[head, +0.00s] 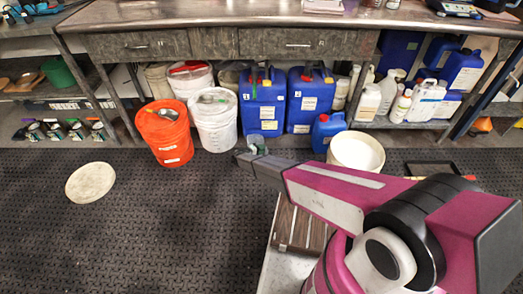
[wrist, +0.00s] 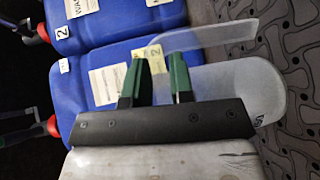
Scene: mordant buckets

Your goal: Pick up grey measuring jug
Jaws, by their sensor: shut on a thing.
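The grey measuring jug (wrist: 240,88) is translucent and lies across the right of the wrist view, with a curved wall and a strip-like part (wrist: 218,35) above it. My gripper (wrist: 158,70) has green fingers, one on each side of a narrow part of the jug, and is shut on it. The exact grip spot is partly hidden by the fingers.
Blue canisters (head: 262,104) stand under the bench (head: 215,18). An orange bucket (head: 166,140) and a white bucket (head: 215,125) are to their left, an open white tub (head: 356,152) to the right. A round lid (head: 90,182) lies on the dark floor mat, otherwise clear at left.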

